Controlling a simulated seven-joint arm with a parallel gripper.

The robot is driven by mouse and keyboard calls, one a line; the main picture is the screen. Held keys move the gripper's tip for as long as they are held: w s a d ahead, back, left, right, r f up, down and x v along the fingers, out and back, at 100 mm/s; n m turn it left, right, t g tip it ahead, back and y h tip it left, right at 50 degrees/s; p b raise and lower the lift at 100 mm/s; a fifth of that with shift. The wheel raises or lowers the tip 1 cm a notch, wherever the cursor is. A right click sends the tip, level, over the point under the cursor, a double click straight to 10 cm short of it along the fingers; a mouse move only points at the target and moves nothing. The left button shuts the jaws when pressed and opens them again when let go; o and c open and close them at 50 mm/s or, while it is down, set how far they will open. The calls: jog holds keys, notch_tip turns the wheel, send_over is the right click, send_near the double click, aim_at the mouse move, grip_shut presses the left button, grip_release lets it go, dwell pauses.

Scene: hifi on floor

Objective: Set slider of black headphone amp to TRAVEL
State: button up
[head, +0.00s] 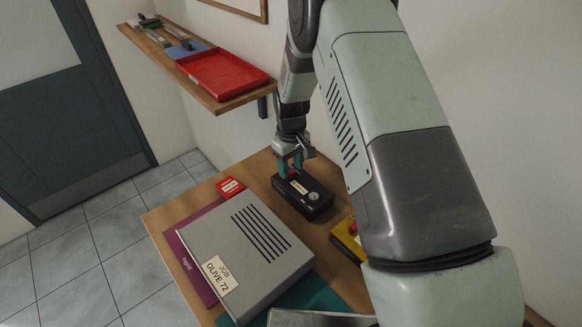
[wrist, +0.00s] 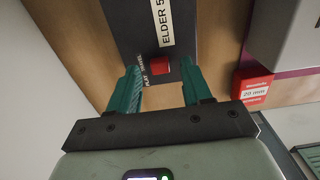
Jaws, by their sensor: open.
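The black headphone amp (head: 311,203) sits on the wooden table, with a round silver knob on top. In the wrist view the amp (wrist: 127,30) carries a white label starting "ELDER 5", cut off at the top edge. Its red slider cap (wrist: 160,67) stands near small printed words that look like PLAY and TRAVEL. I cannot tell exactly which word the cap lines up with. My gripper (head: 290,164) is over the amp's far end, pointing down. Its teal fingers (wrist: 161,78) are open, one on each side of the red cap, apart from it.
A grey box file (head: 240,250) labelled "OLIVE 72" lies left of the amp on a purple folder (head: 181,251). A small red box (head: 230,187) is close by, and a yellow device (head: 347,238) stands at right. A wall shelf (head: 215,101) holds a red tray (head: 222,74).

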aim_at(291, 172)
notch_tip(291, 172, up, 10)
dwell(0.3)
dwell(0.3)
